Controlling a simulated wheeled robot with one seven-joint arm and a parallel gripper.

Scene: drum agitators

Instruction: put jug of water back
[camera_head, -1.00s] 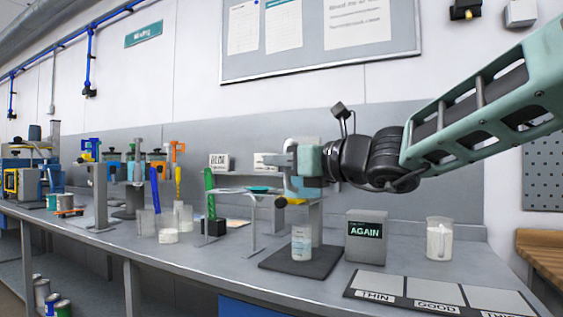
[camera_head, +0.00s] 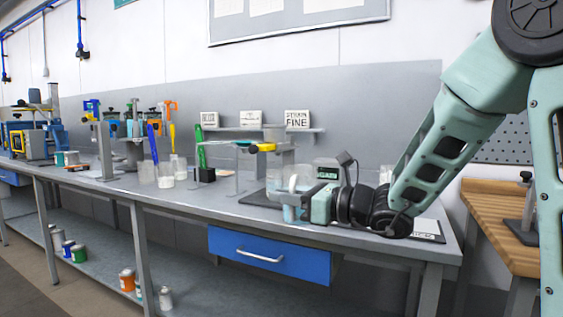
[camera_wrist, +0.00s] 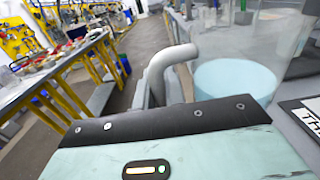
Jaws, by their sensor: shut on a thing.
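The jug of water is clear, with pale blue water low inside it. In the wrist view the jug (camera_wrist: 275,45) fills the upper right, and its grey curved handle (camera_wrist: 172,58) rises between my fingers. My gripper is shut on the jug's handle, with the jug upright. Whether its base touches the bench cannot be told. My gripper and wrist partly hide the jug and the things behind it.
A stand with a yellow-tipped part (camera_head: 265,148) is to the left. The bench front (camera_head: 190,203) is clear left of the jug, above a blue drawer (camera_head: 268,255).

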